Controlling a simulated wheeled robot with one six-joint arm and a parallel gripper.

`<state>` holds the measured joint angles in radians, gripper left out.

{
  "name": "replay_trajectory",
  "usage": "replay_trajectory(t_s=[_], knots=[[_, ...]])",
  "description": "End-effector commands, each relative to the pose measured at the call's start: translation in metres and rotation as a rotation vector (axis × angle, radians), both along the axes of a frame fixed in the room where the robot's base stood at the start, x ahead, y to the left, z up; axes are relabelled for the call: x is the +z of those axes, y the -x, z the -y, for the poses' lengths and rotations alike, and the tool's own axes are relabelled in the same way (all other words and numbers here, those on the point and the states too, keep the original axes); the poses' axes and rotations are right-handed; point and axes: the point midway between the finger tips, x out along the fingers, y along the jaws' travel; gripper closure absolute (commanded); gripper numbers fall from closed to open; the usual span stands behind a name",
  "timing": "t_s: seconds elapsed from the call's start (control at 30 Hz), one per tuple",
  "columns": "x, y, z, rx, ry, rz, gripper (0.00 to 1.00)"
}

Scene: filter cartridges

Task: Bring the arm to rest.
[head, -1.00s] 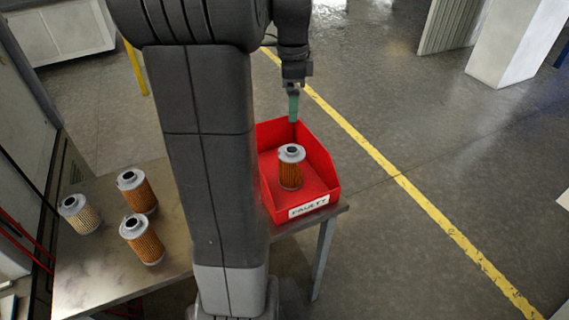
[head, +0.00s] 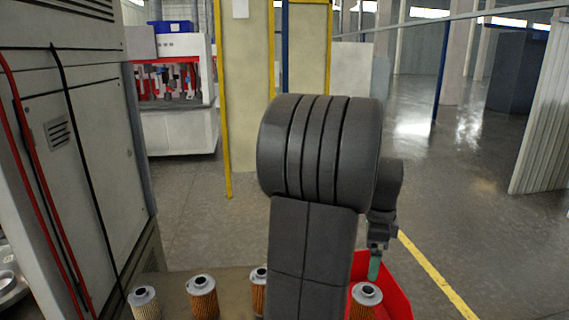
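My gripper (head: 374,268), with green fingers, points down at the far end of the red bin (head: 394,299). I cannot tell if its fingers are open or shut; no held thing shows. One orange-brown filter cartridge (head: 365,297) with a grey cap stands upright in the bin, nearer to me than the gripper. On the table (head: 180,284) left of my arm stand a pale cartridge (head: 145,304) and two orange-brown ones (head: 202,298) (head: 258,291). My arm partly hides the right one, and the frame's lower edge cuts off the bin's front.
A grey cabinet (head: 75,130) with red and black cables stands at the left. A white workstation (head: 180,128) with a blue crate (head: 171,27) is behind. Open floor with a yellow line (head: 435,278) lies to the right.

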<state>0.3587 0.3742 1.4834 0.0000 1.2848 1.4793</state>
Motion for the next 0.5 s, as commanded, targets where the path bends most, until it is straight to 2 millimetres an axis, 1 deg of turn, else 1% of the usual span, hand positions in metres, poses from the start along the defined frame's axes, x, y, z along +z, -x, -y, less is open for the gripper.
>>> replay_trajectory(t_s=[0.03, 0.3, 0.4, 0.43, 0.5], knots=[[-0.012, 0.001, 0.0, 0.0, -0.002, -0.006, 0.05], [-0.066, 0.001, 0.0, 0.0, -0.001, -0.005, 0.05], [-0.082, 0.001, 0.0, 0.0, -0.001, -0.003, 0.05], [-0.07, 0.0, 0.0, 0.0, 0.001, 0.003, 0.05], [-0.06, 0.0, 0.0, 0.0, 0.001, 0.003, 0.05]])
